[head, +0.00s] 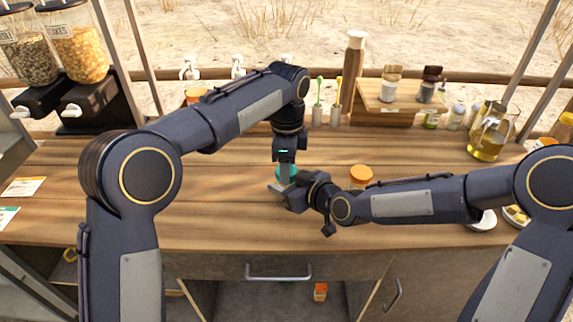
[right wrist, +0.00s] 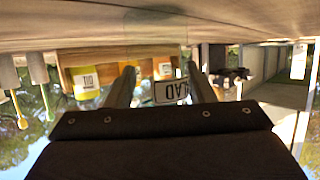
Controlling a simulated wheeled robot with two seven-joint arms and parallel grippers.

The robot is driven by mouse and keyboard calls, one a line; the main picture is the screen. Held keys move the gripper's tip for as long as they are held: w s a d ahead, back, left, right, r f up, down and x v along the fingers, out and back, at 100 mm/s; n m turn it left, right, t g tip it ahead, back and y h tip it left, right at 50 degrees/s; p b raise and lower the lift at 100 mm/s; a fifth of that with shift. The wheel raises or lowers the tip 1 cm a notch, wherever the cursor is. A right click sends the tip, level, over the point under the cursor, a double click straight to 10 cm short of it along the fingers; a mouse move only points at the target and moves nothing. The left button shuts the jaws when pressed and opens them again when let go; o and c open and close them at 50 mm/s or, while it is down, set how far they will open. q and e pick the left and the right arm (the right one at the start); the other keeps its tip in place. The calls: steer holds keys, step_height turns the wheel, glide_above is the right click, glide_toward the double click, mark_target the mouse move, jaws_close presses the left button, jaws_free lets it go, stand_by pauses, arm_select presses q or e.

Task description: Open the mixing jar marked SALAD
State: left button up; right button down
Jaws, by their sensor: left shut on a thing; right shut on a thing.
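The SALAD mixing jar stands on the wooden counter in the middle of the head view, mostly hidden by my grippers. Its teal lid (head: 294,172) shows around the left fingers. My left gripper (head: 285,172) points straight down from above and is shut on the lid. My right gripper (head: 280,189) comes in low from the right and is shut on the jar's body. In the right wrist view, which is upside down, the jar's white label (right wrist: 171,92) with the letters LAD shows between the two fingers.
An orange-lidded jar (head: 361,174) stands close to the right, behind my right forearm. A wooden riser (head: 385,116) with small jars and an oil jug (head: 487,141) stand at the back right. Dispensers (head: 80,50) stand at the far left.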

arm_select(q)
steer(key=shift+n, duration=0.8)
steer(key=o, duration=1.1)
step_height(320, 180, up, 4)
steer(key=shift+r, duration=0.2)
steer(key=shift+c, duration=0.3)
steer(key=m, duration=0.1)
steer(key=r+m, duration=0.1)
steer(key=m, duration=0.3)
steer(key=shift+d+r, duration=0.25)
steer(key=shift+r, duration=0.15)
steer(key=shift+c, duration=0.2)
steer(key=m, duration=0.1)
steer(key=r+m, duration=0.1)
steer(key=m, duration=0.1)
steer(key=shift+a+r+m, duration=0.2)
steer(key=shift+r+m, duration=0.05)
steer(key=shift+m, duration=0.15)
steer(key=shift+f, duration=0.15)
step_height(320, 180, down, 8)
steer(key=shift+r, duration=0.25)
